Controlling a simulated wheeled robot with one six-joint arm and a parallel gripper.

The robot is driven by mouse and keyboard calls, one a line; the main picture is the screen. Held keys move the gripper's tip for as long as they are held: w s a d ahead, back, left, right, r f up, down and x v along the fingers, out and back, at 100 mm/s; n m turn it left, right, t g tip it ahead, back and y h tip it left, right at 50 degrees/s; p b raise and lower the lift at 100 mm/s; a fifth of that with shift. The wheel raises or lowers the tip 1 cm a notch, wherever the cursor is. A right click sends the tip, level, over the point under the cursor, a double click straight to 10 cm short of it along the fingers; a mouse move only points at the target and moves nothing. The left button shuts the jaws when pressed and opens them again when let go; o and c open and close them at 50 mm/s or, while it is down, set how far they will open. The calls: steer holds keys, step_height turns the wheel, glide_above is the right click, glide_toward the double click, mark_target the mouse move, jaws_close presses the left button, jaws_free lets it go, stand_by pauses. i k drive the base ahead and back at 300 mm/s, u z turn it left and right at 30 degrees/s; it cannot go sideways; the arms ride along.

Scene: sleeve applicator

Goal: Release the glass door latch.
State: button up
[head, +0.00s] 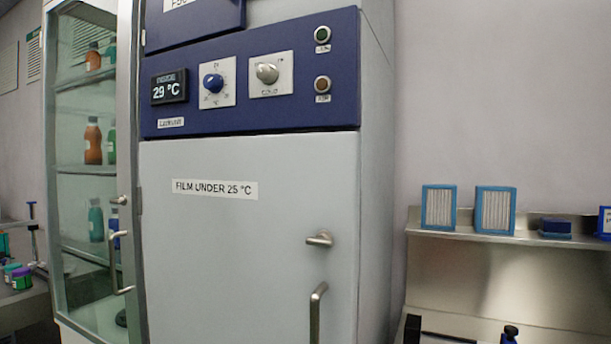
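The glass door (88,225) of a tall cabinet stands at the left in the head view and looks closed. A small metal latch lever (119,200) sits on its right frame and appears roughly horizontal. A vertical bar handle (116,264) is just below the latch. Bottles show through the glass, among them an orange one (93,143) on a middle shelf. My gripper is not in view.
A grey cabinet door (240,265) labelled "FILM UNDER 25 °C" adjoins on the right, with its own latch lever (320,240) and handle (317,310). The blue panel above reads 29 °C. A steel shelf (450,236) holds blue-framed filters. A bench (25,298) stands far left.

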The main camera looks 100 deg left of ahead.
mark_target(121, 200)
steer(key=u, duration=5.05)
steer(key=k, duration=1.3)
steer(key=z, duration=0.1)
steer(key=i, duration=0.5)
steer(key=z, duration=0.8)
steer(key=i, duration=1.15)
steer(key=u, duration=0.4)
